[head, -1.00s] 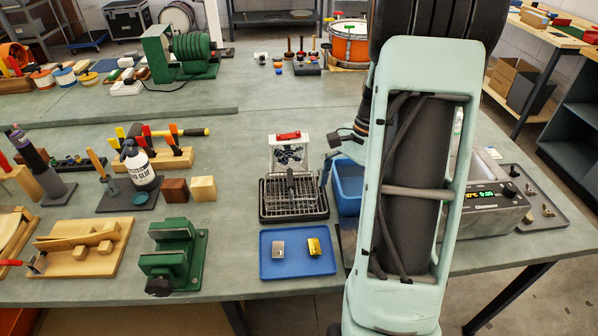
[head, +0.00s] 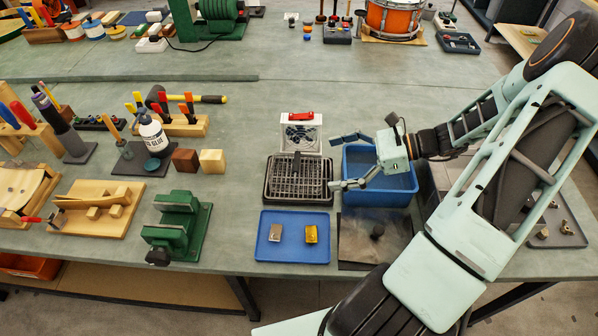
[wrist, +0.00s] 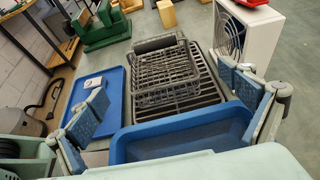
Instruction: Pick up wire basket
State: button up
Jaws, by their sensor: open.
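The wire basket (wrist: 168,68) is a dark mesh basket. It sits on a black slatted rack in the wrist view, beyond my open fingers. In the head view the basket (head: 297,172) is hard to tell apart from the dark rack under it. My gripper (head: 341,160) is open and empty, over the left part of the blue bin, just right of the rack. In the wrist view my gripper (wrist: 168,108) has its blue-padded fingers spread wide, with the blue bin below and the basket ahead. Nothing is between the fingertips.
The blue bin (head: 401,192) is right of the rack (head: 267,196). A white fan unit with a red handle (head: 301,117) stands behind. A blue tray (head: 266,252) with two small blocks lies in front. A green vise (head: 182,222) is to the left.

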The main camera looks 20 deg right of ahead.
aim_at(302, 178)
jog(key=p+x, duration=0.1)
jog(key=x, duration=0.7)
jog(key=shift+a+f, duration=0.1)
jog(key=shift+f, duration=0.2)
jog(key=c, duration=1.3)
jog(key=shift+o, duration=0.2)
jog(key=shift+r, duration=0.1)
